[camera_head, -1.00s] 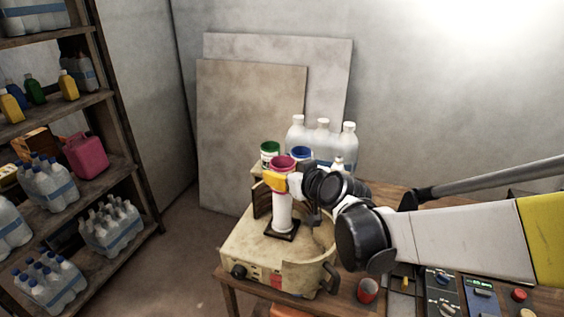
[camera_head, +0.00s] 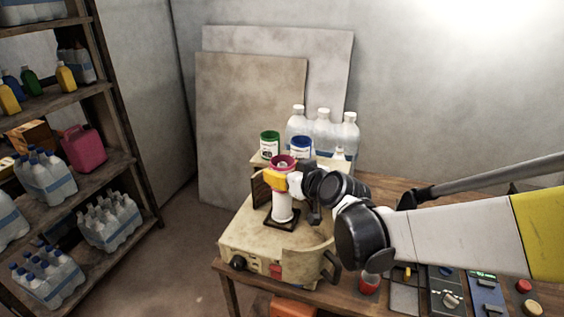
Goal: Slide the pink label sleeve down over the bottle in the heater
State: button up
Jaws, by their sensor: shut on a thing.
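The pink label sleeve (camera_head: 283,160) is upright at the top of the white bottle (camera_head: 282,209) and looks to be around it. The bottle stands upright on a dark square plate in the cream heater (camera_head: 240,237), its lower part bare. My gripper (camera_head: 279,181), with a yellow finger in front, comes in from the right and is shut on the sleeve. The fingers hide the sleeve's lower part and its lower edge.
A green-rimmed tub (camera_head: 269,146), a blue-rimmed tub (camera_head: 301,149) and clear bottles (camera_head: 322,128) stand just behind. The heater's curved wall (camera_head: 306,260) rises in front. Control panels (camera_head: 446,294) lie at right. A stocked shelf (camera_head: 126,161) is at left.

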aim_at(287, 200)
jog(key=shift+f+b, duration=3.75)
jog(key=shift+f, duration=0.85)
jog(key=o, duration=0.8)
notch_tip(287, 200, up, 10)
jog(key=shift+r, duration=0.1)
